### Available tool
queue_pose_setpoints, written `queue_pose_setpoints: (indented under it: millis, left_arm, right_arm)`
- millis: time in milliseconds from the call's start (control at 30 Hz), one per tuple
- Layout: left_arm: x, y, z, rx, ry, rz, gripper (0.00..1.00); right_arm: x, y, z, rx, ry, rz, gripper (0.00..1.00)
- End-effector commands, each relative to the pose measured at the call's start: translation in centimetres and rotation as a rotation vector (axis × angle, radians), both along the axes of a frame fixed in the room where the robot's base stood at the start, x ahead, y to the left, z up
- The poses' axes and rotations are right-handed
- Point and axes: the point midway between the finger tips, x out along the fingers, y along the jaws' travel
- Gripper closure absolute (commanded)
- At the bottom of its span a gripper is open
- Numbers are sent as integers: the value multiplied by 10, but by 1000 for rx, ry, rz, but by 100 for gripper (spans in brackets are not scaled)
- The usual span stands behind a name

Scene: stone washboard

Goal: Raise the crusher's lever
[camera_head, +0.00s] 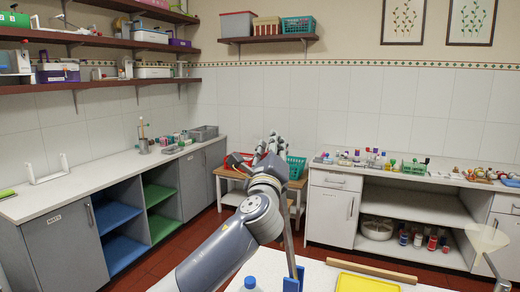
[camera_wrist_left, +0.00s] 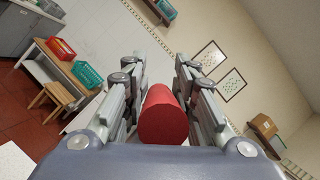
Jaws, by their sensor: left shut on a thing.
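The crusher's lever (camera_head: 290,245) is a grey bar. It rises steeply from a blue bracket (camera_head: 293,284) at the bottom of the head view, and its upper end is hidden behind my left gripper and wrist. My left gripper (camera_head: 272,145) is raised high above the white table. In the left wrist view, a red cylindrical handle (camera_wrist_left: 163,116) lies between the two fingers of my left gripper (camera_wrist_left: 160,90), which are shut on it. The join between handle and bar is hidden. My right gripper is not in view.
The white table (camera_head: 325,280) carries a yellow board (camera_head: 366,283), a wooden rod (camera_head: 371,270) and a blue-capped bottle (camera_head: 250,284). A pale cone-shaped thing (camera_head: 486,238) stands at right.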

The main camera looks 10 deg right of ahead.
Motion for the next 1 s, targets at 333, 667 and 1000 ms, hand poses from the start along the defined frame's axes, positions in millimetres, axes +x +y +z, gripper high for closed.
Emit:
queue_pose_setpoints:
  millis: [333, 667, 1000]
  left_arm:
    - [-1, -3, -2, 4, 2, -2, 100]
    - [-1, -3, -2, 5, 1, -1, 55]
    - [-8, 0, -4, 4, -1, -1, 55]
  right_arm:
    - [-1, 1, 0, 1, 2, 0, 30]
    - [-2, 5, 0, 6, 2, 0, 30]
    - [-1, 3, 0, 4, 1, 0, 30]
